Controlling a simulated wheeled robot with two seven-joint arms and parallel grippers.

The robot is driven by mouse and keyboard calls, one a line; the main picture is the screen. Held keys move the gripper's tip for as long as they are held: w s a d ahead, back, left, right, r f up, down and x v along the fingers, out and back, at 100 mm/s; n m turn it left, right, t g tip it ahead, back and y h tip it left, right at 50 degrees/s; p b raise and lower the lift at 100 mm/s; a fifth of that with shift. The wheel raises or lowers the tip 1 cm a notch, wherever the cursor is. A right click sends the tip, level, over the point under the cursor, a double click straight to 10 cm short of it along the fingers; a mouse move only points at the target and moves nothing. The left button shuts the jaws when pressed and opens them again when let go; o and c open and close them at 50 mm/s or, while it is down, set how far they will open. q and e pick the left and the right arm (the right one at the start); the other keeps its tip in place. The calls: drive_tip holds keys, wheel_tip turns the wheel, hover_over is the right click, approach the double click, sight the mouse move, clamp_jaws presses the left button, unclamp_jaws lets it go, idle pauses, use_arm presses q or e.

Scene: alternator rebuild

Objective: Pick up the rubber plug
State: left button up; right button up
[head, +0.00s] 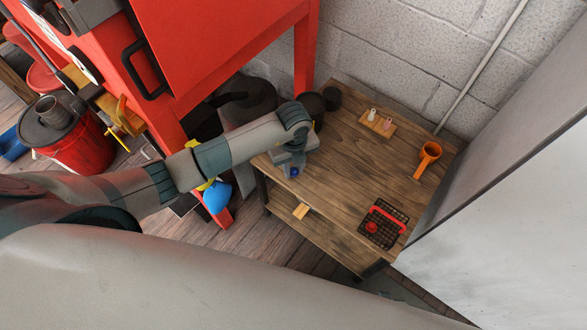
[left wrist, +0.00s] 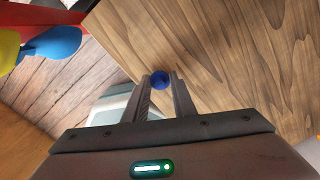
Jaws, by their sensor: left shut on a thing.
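A small dark blue round piece, taken as the rubber plug (left wrist: 160,80), sits between the fingertips of my left gripper (left wrist: 160,88). The fingers are shut on its sides. In the head view the blue plug (head: 294,173) shows just below the grey left gripper (head: 292,168), over the left part of the wooden table. I cannot tell whether the plug touches the tabletop or hangs just above it. My right gripper is not in view.
The wooden table (head: 345,165) has a clear middle. A red cabinet (head: 215,45) stands left; a wall is behind.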

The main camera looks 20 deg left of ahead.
sight(295, 172)
use_arm(q)
drive_tip(key=r, duration=0.4)
drive_tip(key=shift+s+d, duration=0.2)
drive_tip(key=shift+d, duration=0.1)
drive_tip(key=s+d+r, duration=0.6)
drive_tip(key=d, duration=0.2)
drive_tip(key=shift+s+d+r+b, duration=0.3)
drive_tip(key=shift+s+r, duration=0.05)
drive_tip(key=shift+s, duration=0.05)
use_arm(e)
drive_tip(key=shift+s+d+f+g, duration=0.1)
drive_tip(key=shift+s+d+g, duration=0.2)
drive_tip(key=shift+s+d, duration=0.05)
use_arm(q)
drive_tip(key=shift+r+p, duration=2)
drive_tip(key=shift+p, duration=0.05)
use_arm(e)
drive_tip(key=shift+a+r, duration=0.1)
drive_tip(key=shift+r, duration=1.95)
use_arm(q)
drive_tip(key=shift+a, duration=0.1)
